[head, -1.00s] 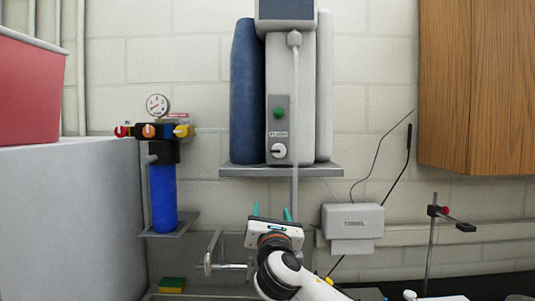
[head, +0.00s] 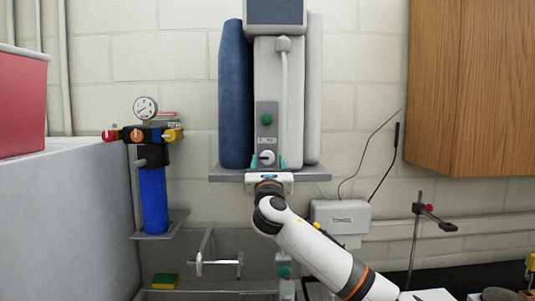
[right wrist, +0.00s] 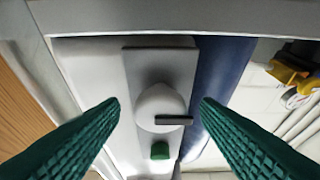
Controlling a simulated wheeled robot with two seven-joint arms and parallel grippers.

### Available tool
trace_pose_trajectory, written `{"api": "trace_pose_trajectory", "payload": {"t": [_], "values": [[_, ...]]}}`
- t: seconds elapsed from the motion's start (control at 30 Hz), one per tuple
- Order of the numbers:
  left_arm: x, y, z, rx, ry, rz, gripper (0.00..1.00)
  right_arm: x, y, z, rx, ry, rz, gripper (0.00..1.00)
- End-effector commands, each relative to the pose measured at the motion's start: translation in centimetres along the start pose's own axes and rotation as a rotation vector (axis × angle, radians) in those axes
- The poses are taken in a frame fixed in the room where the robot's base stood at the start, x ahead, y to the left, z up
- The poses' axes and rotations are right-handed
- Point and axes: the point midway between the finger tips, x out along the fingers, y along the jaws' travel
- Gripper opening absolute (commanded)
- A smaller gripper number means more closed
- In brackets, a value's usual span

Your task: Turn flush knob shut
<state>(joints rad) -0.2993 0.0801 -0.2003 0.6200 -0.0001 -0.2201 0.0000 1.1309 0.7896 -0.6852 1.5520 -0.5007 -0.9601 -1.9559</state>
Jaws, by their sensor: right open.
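The flush knob (head: 267,157) is a round white knob low on the grey panel (head: 267,140) of the wall-mounted purifier (head: 292,100). In the right wrist view the knob (right wrist: 160,102) shows a dark bar pointer, lying across it toward the right of the picture. My right gripper (head: 268,165) is open just below and in front of the knob. In the right wrist view its green fingers (right wrist: 158,106) stand on either side of the knob, with gaps; neither appears to touch it. The green button (head: 267,119) sits above the knob. My left gripper is not in view.
A shelf (head: 225,174) lies under the purifier, close to my right gripper. A blue filter with gauge (head: 153,195) hangs at left. The wall between filter and purifier is mostly free.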

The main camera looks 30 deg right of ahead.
Motion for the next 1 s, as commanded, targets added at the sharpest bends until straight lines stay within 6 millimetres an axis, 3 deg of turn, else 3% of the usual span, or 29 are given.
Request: {"api": "trace_pose_trajectory", "payload": {"t": [0.4, 0.67, 1.0], "values": [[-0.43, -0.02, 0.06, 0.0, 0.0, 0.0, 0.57, 0.78, -0.01, 0.09, 0.001, -0.001, 0.0, 0.57], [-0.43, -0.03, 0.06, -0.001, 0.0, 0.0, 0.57, 0.77, 0.0, 0.09, 0.001, -0.001, 0.0, 0.14], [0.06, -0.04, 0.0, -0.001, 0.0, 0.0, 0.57, 0.7, -0.11, 0.24, 0.045, -0.002, 0.018, 0.13]]}}
